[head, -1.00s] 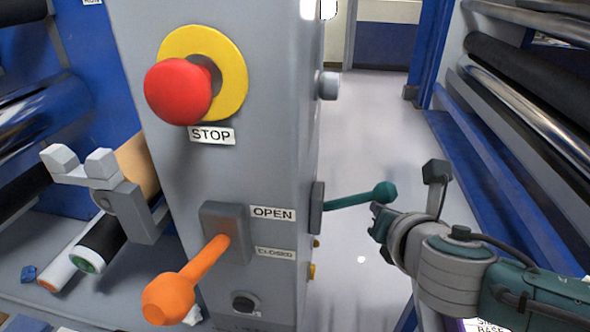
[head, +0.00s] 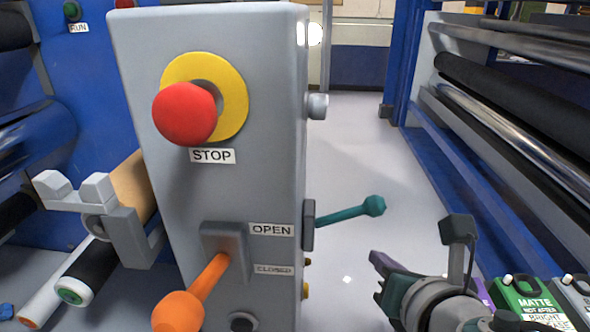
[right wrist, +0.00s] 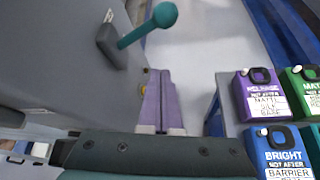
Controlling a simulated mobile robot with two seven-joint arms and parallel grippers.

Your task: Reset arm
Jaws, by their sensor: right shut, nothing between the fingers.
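My right gripper (head: 378,268) is at the lower right of the head view, below and apart from the teal lever (head: 350,211) on the side of the grey control column. In the right wrist view its purple fingers (right wrist: 155,100) are together with nothing between them. The teal lever also shows at the top of the right wrist view (right wrist: 150,26). My left gripper is not in view.
The grey column (head: 160,60) carries a red stop button (head: 184,114) and an orange lever (head: 200,295). Labelled containers, one green (head: 525,297) and one blue (right wrist: 280,150), stand at the right. Blue-framed roller machinery (head: 500,120) lines the right; the aisle floor (head: 350,140) is clear.

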